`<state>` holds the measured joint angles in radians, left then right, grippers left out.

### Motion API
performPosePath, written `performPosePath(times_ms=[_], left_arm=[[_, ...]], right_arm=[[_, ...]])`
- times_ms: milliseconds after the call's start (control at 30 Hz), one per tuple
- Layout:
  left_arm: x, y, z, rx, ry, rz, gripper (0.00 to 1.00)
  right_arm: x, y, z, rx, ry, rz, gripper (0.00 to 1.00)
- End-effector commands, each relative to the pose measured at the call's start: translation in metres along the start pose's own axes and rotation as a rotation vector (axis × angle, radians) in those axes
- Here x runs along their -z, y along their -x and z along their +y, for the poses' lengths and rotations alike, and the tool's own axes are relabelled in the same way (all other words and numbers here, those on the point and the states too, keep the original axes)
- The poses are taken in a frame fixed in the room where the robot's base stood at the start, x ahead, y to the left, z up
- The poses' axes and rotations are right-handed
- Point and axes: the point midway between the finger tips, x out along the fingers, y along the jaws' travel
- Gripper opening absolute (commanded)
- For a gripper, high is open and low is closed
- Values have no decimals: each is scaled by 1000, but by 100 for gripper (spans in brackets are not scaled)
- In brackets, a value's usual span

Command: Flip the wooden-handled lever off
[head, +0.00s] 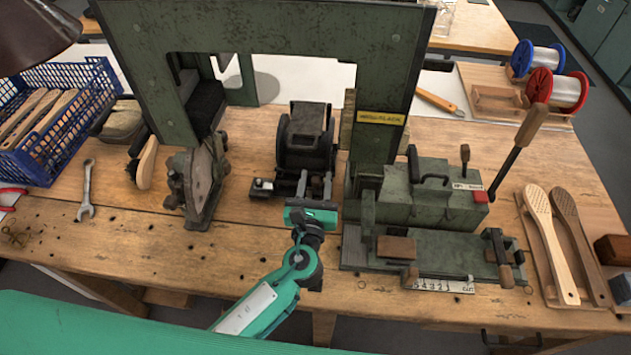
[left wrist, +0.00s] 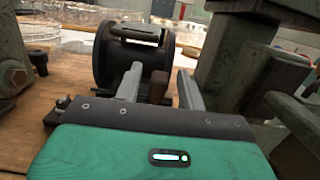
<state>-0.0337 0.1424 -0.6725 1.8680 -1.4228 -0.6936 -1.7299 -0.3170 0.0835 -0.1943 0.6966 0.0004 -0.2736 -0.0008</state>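In the left wrist view a short brown wooden handle (left wrist: 157,88) stands between the fingers of my left gripper (left wrist: 160,75), in front of a dark drum machine (left wrist: 132,52). The fingers are apart, with a gap showing beside the handle. In the head view my left gripper (head: 315,182) is at the front foot of the drum machine (head: 305,140), and the handle is hard to make out there. A long lever with a wooden handle (head: 532,125) leans up and right from a green box (head: 425,200), well away from my gripper. My right gripper is not in view.
A green upright frame (head: 390,110) stands to the right of the drum machine, and a dark green clamp-like fixture (head: 203,185) to its left. A wrench (head: 87,190) and a blue crate (head: 75,140) are at the left. The bench front left of my arm is mostly clear.

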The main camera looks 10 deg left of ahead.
Motion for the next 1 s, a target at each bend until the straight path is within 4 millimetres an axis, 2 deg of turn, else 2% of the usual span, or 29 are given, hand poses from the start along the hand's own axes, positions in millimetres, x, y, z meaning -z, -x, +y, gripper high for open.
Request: performPosePath(times_ms=[167, 500, 700, 833, 1000], left_arm=[[2, 16, 0, 1, -1, 1, 40], [4, 89, 0, 1, 1, 3, 40], [3, 122, 0, 1, 0, 3, 40], [2, 134, 0, 1, 0, 2, 40], [0, 138, 0, 0, -1, 1, 40]], right_arm=[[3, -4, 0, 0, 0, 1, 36], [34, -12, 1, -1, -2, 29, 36], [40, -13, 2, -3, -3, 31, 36], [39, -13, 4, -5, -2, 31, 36], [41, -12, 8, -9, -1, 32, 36]])
